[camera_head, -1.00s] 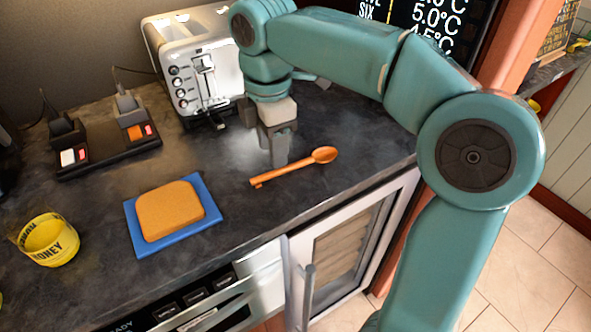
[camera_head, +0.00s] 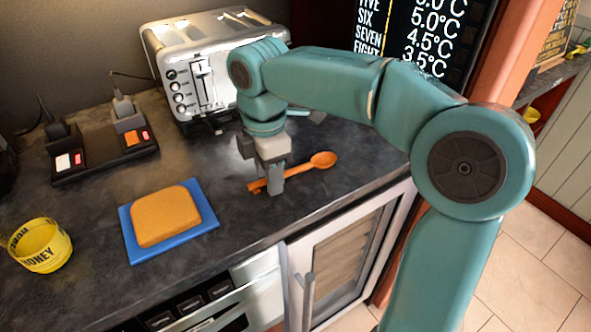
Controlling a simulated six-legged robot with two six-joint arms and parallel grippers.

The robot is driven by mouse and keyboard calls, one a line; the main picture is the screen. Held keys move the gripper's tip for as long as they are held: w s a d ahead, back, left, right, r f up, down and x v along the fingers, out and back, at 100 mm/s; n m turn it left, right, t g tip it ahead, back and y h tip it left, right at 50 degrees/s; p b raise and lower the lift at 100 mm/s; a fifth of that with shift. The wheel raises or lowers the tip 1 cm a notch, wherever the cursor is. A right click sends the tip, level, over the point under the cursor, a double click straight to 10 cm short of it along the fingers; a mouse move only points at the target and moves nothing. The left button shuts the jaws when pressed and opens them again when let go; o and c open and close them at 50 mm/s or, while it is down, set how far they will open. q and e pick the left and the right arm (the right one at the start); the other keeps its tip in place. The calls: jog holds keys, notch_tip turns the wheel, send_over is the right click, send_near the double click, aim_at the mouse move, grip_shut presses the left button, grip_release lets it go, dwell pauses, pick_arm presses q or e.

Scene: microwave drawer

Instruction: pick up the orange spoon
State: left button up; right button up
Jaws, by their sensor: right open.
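The orange spoon (camera_head: 311,167) lies on the dark countertop (camera_head: 222,229), its bowl to the right and its handle to the left. My right gripper (camera_head: 274,188) points down over the handle, near its left part. Its jaws are open, and the visible finger hides part of the handle. I cannot tell whether the fingers touch the spoon. My left gripper is not in view.
A slice of bread (camera_head: 166,216) lies on a blue board (camera_head: 206,226) to the left. A yellow honey container (camera_head: 41,246) stands at the far left. A silver toaster (camera_head: 203,62) and a black power strip (camera_head: 105,152) are behind. The counter's front edge is close to the spoon.

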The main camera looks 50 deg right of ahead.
grip_shut()
notch_tip(320, 180, up, 20)
jog(key=p, duration=0.7)
jog(key=shift+r, duration=0.15)
